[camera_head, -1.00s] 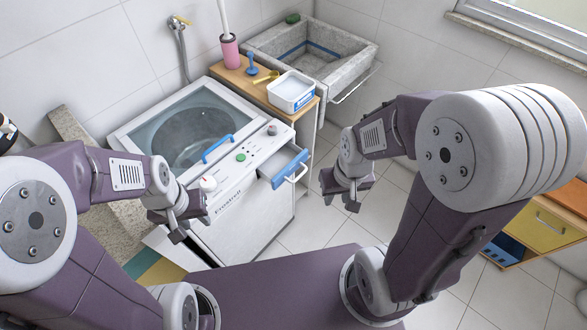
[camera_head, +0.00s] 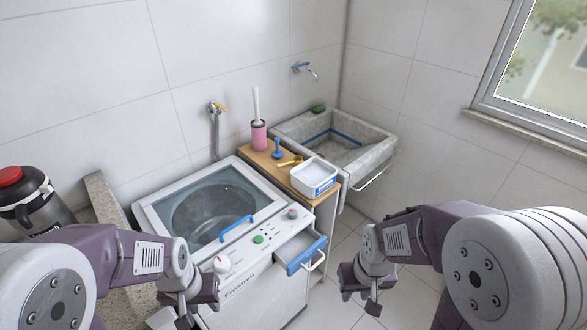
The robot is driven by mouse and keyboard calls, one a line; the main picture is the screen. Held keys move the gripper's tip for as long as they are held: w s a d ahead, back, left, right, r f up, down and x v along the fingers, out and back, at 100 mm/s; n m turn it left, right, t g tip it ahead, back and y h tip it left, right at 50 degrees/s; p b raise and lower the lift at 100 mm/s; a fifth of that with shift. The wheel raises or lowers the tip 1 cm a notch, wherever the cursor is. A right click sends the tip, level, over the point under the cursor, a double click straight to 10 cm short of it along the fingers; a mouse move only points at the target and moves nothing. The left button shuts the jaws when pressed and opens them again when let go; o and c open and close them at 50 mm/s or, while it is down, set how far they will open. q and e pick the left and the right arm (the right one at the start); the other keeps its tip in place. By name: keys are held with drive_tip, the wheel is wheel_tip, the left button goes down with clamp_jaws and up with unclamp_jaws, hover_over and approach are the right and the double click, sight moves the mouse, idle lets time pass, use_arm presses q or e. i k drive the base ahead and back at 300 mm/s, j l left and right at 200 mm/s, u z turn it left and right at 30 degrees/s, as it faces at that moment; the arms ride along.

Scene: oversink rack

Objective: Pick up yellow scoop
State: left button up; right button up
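The yellow scoop (camera_head: 290,162) lies on the narrow wooden shelf (camera_head: 263,162) between the washing machine and the stone sink. It sits next to a blue plunger-shaped item (camera_head: 277,149) and a white box with a blue label (camera_head: 313,177). My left gripper (camera_head: 192,314) is in front of the washing machine, low and well short of the scoop. My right gripper (camera_head: 366,300) is right of the open drawer, over the floor. Neither gripper touches the scoop. Both are small and angled away, so their finger gaps are not clear.
A pink brush holder (camera_head: 259,136) stands on the shelf's back end. The stone sink (camera_head: 377,154) is at the back right. A black container with a red lid (camera_head: 28,198) is at left.

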sight(296, 160)
drive_tip(key=i+l+u, duration=0.25)
drive_tip(key=l+u, duration=0.25)
drive_tip(key=i+l+u, duration=0.2)
drive_tip(key=l+u, duration=0.25)
drive_tip(key=i+l+u, duration=0.1)
drive_tip(key=l+u, duration=0.85)
drive_tip(key=k+l+u, duration=0.15)
drive_tip(key=l+u, duration=0.35)
drive_tip(key=l, duration=0.15)
drive_tip(key=k+l+u, duration=0.2)
drive_tip(key=l+u, duration=0.25)
drive_tip(key=k+l+u, duration=0.3)
drive_tip(key=l+u, duration=0.2)
